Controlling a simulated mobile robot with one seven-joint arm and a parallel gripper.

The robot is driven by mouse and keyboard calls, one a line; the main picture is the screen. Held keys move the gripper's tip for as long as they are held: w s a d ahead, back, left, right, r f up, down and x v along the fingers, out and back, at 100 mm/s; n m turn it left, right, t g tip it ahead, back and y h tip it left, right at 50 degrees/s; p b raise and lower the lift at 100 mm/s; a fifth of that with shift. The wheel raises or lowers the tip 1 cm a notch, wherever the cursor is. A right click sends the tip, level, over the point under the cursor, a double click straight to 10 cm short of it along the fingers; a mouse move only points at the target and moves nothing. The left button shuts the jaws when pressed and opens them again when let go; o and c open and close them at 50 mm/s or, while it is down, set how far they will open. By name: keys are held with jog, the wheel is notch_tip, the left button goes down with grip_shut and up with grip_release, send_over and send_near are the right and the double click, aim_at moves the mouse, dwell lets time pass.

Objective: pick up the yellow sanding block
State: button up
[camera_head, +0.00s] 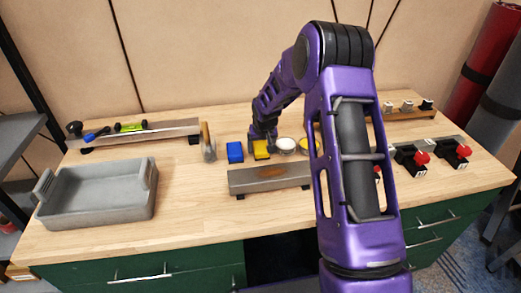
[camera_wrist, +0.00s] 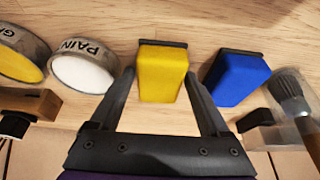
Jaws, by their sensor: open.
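The yellow sanding block (camera_wrist: 162,75) stands on the wooden workbench, with a dark strip along one edge. It also shows in the head view (camera_head: 261,149), partly hidden by my arm. My gripper (camera_wrist: 162,78) is open, with one finger on each side of the yellow block in the wrist view. Whether the fingers touch it, I cannot tell. In the head view my gripper (camera_head: 263,138) is above and just behind the block, its fingers hard to make out.
A blue block (camera_head: 235,152) stands left of the yellow one. Paint tins (camera_head: 286,145) stand close to its right, and a brush (camera_head: 208,143) farther left. A grey tray (camera_head: 98,218) is at the left.

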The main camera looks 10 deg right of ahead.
aim_at(261, 147)
jog(key=c, duration=1.1)
notch_tip(261, 147, up, 10)
jog(key=shift+r+p, duration=0.1)
jog(key=shift+p, duration=0.25)
jog(key=o, duration=0.8)
jog(key=shift+c, duration=0.2)
jog(key=c, duration=0.6)
jog(key=shift+s, duration=0.15)
